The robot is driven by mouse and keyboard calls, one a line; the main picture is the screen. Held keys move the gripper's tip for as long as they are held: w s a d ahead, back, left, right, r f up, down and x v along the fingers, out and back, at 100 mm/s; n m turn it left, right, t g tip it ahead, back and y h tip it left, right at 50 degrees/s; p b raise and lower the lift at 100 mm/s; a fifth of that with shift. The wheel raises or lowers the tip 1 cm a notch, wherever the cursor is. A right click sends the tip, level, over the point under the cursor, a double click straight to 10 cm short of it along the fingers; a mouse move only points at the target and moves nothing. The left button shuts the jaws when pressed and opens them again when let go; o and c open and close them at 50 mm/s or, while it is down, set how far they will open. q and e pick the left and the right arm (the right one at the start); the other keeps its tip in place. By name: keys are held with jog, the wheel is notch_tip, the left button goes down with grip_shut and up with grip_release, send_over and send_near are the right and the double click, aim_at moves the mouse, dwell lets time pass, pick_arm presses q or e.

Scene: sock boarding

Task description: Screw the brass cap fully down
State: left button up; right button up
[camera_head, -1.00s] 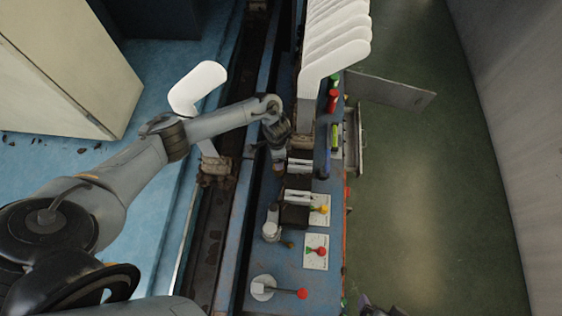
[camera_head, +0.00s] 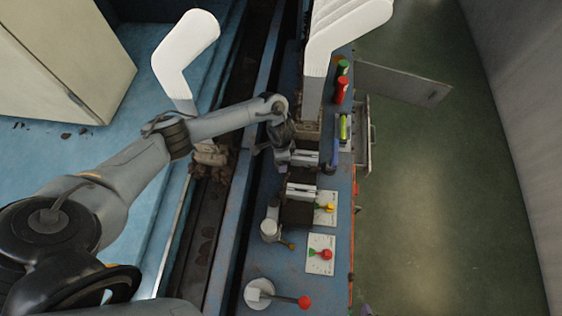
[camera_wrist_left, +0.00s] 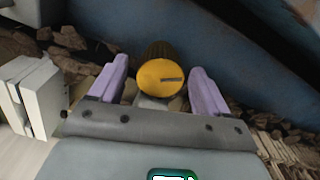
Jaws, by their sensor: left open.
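The brass cap (camera_wrist_left: 160,78) shows in the left wrist view as a round yellow-brass face with a dark slot, on a darker body behind it. My left gripper (camera_wrist_left: 160,70) is open. Its two lilac fingers stand on either side of the cap, with a visible gap on each side. In the head view my left gripper (camera_head: 281,154) points down over the blue machine bed; the cap cannot be made out there. How far the cap is screwed down cannot be told. My right gripper does not show.
Gauge plates with a yellow knob (camera_head: 329,208) and a red knob (camera_head: 326,254) lie below my gripper. A red-ended lever (camera_head: 304,302) is at the bottom.

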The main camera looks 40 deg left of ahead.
pick_arm(q)
jog(key=shift+f, duration=0.35)
jog(key=c, duration=1)
jog(key=shift+c, duration=0.2)
jog(key=shift+r, duration=0.1)
jog(key=shift+m+p, duration=0.75)
jog(key=shift+m, duration=0.55)
jog(key=shift+m+p, duration=0.5)
jog(key=shift+m, duration=1.2)
